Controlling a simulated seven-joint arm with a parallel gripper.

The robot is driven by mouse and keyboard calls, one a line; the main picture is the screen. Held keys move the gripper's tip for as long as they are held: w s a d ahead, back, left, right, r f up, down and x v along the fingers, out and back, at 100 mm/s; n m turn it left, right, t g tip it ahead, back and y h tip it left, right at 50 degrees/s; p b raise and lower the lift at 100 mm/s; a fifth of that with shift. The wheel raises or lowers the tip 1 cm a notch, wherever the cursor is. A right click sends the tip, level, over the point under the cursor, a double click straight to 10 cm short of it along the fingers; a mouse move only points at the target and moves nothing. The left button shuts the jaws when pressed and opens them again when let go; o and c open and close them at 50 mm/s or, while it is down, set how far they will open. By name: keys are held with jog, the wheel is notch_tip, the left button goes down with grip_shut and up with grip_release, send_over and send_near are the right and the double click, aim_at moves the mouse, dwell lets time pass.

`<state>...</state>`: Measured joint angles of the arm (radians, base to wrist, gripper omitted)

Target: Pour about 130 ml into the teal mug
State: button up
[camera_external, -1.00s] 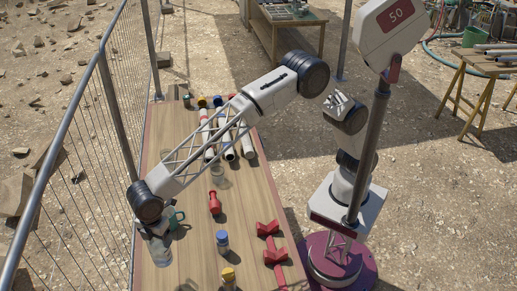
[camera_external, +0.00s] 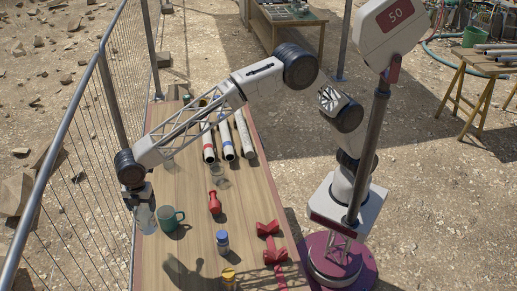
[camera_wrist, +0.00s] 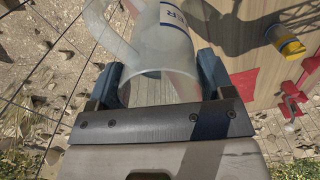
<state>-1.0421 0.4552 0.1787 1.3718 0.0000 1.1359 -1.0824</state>
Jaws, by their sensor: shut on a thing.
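The teal mug (camera_external: 168,220) stands upright on the wooden table, its handle to the right. My gripper (camera_external: 140,197) is shut on a clear container (camera_external: 146,220) at the table's left edge, just left of the mug in the picture. In the wrist view, my gripper's blue fingers (camera_wrist: 162,88) are on both sides of the translucent container (camera_wrist: 150,50). A label ending in "ER" shows on it, with a clear curved part at its left. The liquid level cannot be made out, and the mug is not clearly visible in that view.
A red bottle-like object (camera_external: 215,203), a blue-capped jar (camera_external: 222,242) and a yellow-capped jar (camera_external: 229,278) stand right of the mug. Red brackets (camera_external: 268,229) lie near the right edge. White pipes (camera_external: 228,145) lie farther back. A mesh fence (camera_external: 75,170) runs along the left.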

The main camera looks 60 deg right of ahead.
jog(key=w+d+n, duration=0.3)
jog(key=w+d, duration=0.4)
jog(key=w, duration=0.3)
jog(key=w+d+n, duration=0.2)
jog(key=w+d, duration=0.5)
jog(key=w, duration=0.3)
notch_tip(320, 180, down, 14)
jog(key=shift+s+a+r+n, duration=0.15)
jog(key=shift+s+r+n, duration=0.1)
jog(key=shift+n, duration=0.05)
jog(key=shift+s, duration=0.15)
jog(key=s+t, duration=0.7)
jog(key=t, duration=0.3)
jog(key=shift+s+a+h, duration=0.2)
jog(key=shift+a+h, duration=0.1)
jog(key=shift+h, duration=0.1)
jog(key=shift+s+r+t, duration=0.2)
jog(key=shift+r+t, duration=0.05)
jog(key=shift+t, duration=0.55)
jog(key=shift+s+r+t, duration=0.15)
jog(key=shift+r+t, duration=0.1)
jog(key=shift+t, duration=0.55)
jog(key=shift+s+r+t, duration=0.15)
jog(key=shift+s+t, duration=0.05)
jog(key=shift+t, duration=0.3)
dwell(0.9)
jog(key=shift+s+t, duration=0.25)
jog(key=shift+t, duration=0.05)
